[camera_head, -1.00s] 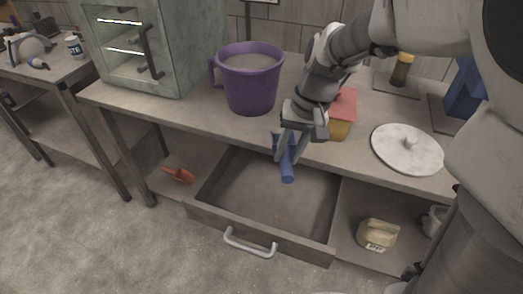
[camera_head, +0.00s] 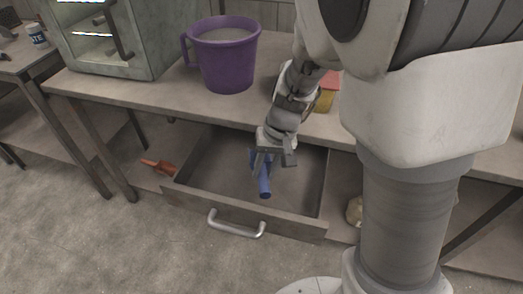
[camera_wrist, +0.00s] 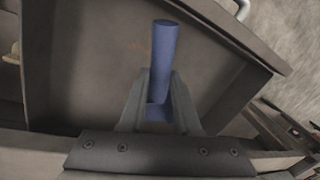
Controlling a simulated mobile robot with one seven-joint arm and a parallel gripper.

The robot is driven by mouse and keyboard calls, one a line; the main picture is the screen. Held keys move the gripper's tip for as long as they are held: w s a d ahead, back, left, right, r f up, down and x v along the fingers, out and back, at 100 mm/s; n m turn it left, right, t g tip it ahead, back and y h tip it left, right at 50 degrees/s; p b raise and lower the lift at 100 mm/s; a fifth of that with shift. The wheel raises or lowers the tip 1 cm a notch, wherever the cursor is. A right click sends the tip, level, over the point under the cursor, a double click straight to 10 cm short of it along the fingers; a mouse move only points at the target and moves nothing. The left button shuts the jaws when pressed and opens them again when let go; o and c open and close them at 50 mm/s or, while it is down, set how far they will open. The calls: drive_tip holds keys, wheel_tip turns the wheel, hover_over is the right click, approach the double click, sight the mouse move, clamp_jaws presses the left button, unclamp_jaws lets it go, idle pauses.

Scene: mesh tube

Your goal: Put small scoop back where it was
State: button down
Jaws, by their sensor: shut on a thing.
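My gripper (camera_head: 262,160) is shut on a blue small scoop (camera_head: 265,186), with its handle sticking out from between the fingers. In the wrist view the blue handle (camera_wrist: 163,58) stands out past the fingertips (camera_wrist: 160,98); the rest of the scoop is mostly hidden by the gripper. The scoop is over the open drawer (camera_head: 210,168), inside its outline in the head view. I cannot tell whether it touches the drawer floor. The drawer looks otherwise empty.
A large purple mug (camera_head: 224,62) stands on the tabletop (camera_head: 150,97) above the drawer. An orange scoop (camera_head: 159,166) lies on the lower shelf left of the drawer. The drawer's metal handle (camera_head: 237,228) faces the floor in front. A cabinet (camera_head: 105,35) stands at the back left.

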drive_tip(key=shift+d+b+x, duration=0.2)
drive_tip(key=shift+b+x, duration=0.15)
drive_tip(key=shift+x, duration=0.6)
drive_tip(key=shift+d+b+x, duration=0.2)
drive_tip(key=shift+b+x, duration=0.15)
drive_tip(key=shift+x, duration=0.55)
drive_tip(key=shift+f, duration=0.1)
drive_tip(key=shift+f, duration=0.15)
drive_tip(key=c, duration=0.6)
unclamp_jaws()
